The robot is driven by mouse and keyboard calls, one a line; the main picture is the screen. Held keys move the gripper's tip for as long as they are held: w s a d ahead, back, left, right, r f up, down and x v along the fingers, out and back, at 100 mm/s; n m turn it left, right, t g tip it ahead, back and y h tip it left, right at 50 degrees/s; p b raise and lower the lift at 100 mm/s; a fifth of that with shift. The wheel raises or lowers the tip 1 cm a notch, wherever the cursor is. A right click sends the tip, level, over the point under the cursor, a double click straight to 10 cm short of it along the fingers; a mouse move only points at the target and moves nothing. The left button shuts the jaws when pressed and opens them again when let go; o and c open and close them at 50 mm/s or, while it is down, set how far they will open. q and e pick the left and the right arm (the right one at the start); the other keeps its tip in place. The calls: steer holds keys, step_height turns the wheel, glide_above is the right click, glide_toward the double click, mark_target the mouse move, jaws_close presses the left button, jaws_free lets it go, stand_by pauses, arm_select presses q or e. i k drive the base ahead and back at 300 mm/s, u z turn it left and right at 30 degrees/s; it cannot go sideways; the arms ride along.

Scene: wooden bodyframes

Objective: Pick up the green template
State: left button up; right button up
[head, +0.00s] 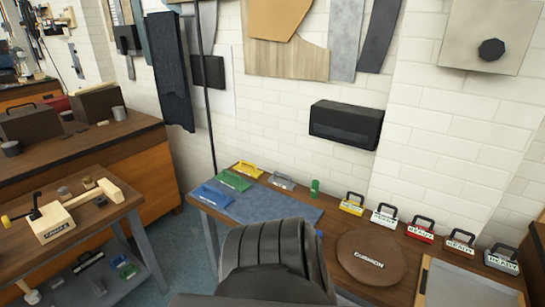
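The green template (236,181) is a flat green piece with a raised handle. It lies at the left back part of the workbench on a blue-grey mat (265,207). It sits between a yellow template (245,168) behind it and a blue template (212,194) in front of it. A grey template (282,181) lies to its right. Neither of my grippers shows in the head view, so nothing is seen touching the green template.
A small green object (315,188) stands right of the grey template. Several handled "READY" pieces (384,218) line the bench's back edge. A round brown cushion (371,257) lies nearer. A black box (346,124) hangs on the wall above. A side table (75,222) stands left.

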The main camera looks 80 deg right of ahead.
mark_target(233, 179)
steer(key=z, duration=2)
